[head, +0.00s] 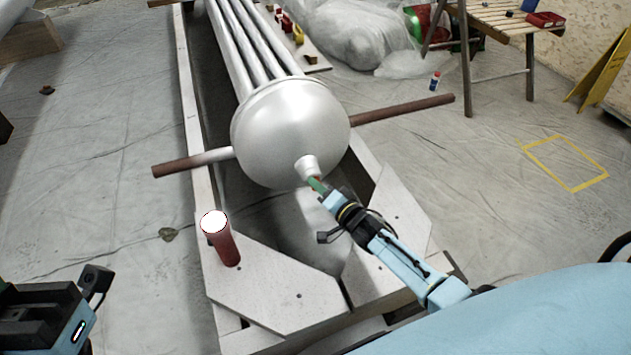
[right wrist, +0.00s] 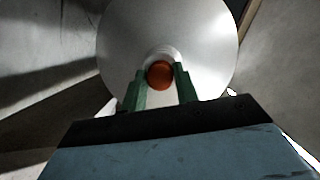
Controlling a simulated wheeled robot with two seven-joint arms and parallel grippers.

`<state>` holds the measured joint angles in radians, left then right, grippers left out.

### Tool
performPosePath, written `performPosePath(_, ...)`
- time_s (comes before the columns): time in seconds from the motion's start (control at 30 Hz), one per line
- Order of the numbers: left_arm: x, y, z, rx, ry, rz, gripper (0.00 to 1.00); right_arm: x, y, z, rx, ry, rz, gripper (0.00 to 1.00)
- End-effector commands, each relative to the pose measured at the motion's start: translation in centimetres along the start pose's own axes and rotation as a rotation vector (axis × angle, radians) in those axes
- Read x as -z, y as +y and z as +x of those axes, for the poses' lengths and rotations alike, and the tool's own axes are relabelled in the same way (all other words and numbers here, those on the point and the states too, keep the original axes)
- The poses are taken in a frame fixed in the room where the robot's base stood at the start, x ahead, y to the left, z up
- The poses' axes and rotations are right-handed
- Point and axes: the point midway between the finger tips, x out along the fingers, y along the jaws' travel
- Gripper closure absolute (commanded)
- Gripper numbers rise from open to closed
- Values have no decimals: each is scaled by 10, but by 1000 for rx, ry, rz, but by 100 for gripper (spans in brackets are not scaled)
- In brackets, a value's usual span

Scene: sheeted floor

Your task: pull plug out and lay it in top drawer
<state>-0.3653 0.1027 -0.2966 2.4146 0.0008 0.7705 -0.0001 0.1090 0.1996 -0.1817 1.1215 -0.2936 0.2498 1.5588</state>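The plug (right wrist: 160,74) is a round orange-brown piece at the small white nozzle on the vessel's domed end (head: 290,130). In the head view it is mostly hidden by my right gripper (head: 316,184). My right gripper's green fingers (right wrist: 160,82) stand apart on either side of the plug in the right wrist view, very close to its sides. Whether they touch it I cannot make out. My left gripper (head: 40,318) is only partly in view at the lower left, away from the vessel, and its fingers are cut off. I see no drawer.
The vessel lies on a light wooden cradle (head: 265,285) with dark red bars out to both sides. A red post with a white top (head: 222,240) stands at its near left corner. A wooden table (head: 500,18), a yellow sign (head: 603,70) and a yellow floor square (head: 565,163) are right.

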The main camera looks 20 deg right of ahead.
Motion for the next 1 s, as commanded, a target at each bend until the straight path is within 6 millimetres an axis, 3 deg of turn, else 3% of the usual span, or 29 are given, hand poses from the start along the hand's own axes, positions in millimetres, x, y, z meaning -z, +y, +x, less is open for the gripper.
performPosePath(0.07, 0, 0, 0, 0, 0, 0, 100, 0, 0, 0, 0, 0, 0, 95)
performPosePath(0.1, 0, 0, 0, 0, 0, 0, 100, 0, 0, 0, 1, 0, 0, 72)
performPosePath(0.33, 0, 0, 0, 0, 0, 0, 100, 0, 0, 0, 1, 0, 0, 100)
performPosePath(1.0, 3, 0, 10, 1, -2, 0, 100, -5, 0, -16, 0, 0, 1, 100)
